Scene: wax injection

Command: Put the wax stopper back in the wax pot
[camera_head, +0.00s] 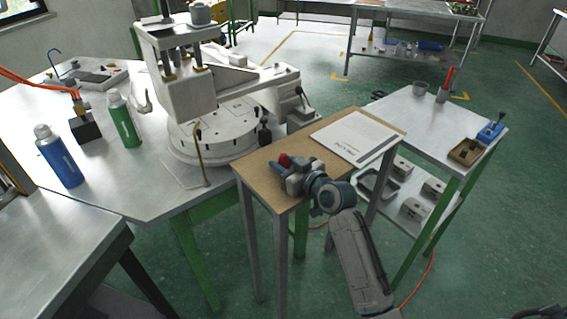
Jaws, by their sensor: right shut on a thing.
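My right gripper (283,170) reaches over the small brown-topped table from the front. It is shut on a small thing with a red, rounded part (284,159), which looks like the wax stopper. The jaws hide most of it, and I cannot tell whether it touches the table top. A grey cylinder (200,14) on top of the white injection machine (185,90) may be the wax pot. It stands at the upper left, well away from the gripper, and its opening is not clear.
A white paper sheet (354,137) lies on the brown table top (262,182), right of the gripper. A blue bottle (60,158) and a green bottle (124,120) stand on the metal table at left. A thin bent rod (200,158) rises beside the machine's round base.

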